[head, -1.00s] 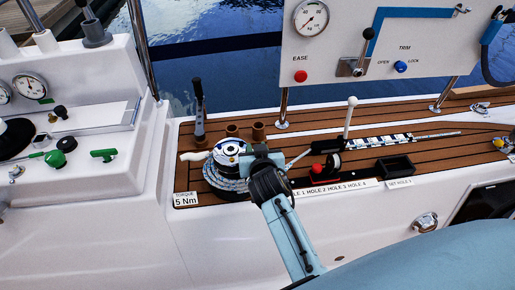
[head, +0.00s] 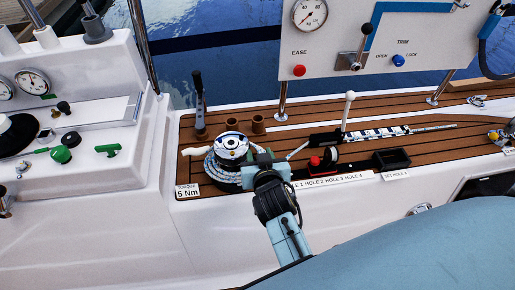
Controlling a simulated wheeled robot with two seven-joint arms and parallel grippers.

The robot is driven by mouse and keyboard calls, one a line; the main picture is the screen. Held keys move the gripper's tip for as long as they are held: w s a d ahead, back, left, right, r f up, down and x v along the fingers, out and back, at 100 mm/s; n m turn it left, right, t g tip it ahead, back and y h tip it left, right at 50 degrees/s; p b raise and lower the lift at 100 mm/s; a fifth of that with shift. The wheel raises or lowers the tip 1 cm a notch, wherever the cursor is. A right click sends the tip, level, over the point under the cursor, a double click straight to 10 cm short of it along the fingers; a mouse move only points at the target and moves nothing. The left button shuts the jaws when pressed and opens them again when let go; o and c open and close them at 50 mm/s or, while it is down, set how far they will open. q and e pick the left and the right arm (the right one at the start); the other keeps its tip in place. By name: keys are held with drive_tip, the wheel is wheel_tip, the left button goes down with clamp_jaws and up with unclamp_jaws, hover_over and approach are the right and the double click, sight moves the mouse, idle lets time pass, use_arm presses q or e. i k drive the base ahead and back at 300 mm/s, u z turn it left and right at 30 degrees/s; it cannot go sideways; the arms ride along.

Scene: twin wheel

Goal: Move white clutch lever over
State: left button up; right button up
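My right gripper (head: 284,163) is just right of the winch (head: 231,150) and left of the clutch, apart from the white lever. The gripper is small and partly hidden by my own wrist, so I cannot tell how far its fingers are apart. Nothing is visibly held in it. My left gripper is out of view.
A red knob (head: 315,161) sits by the clutch. A patterned rope (head: 380,133) runs right from it. A black tray (head: 391,159) lies to the right. A white panel (head: 425,45) with a gauge hangs above. A black-handled lever (head: 199,105) stands at left.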

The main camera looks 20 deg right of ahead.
sight(350, 95)
drive_tip(key=k, duration=1)
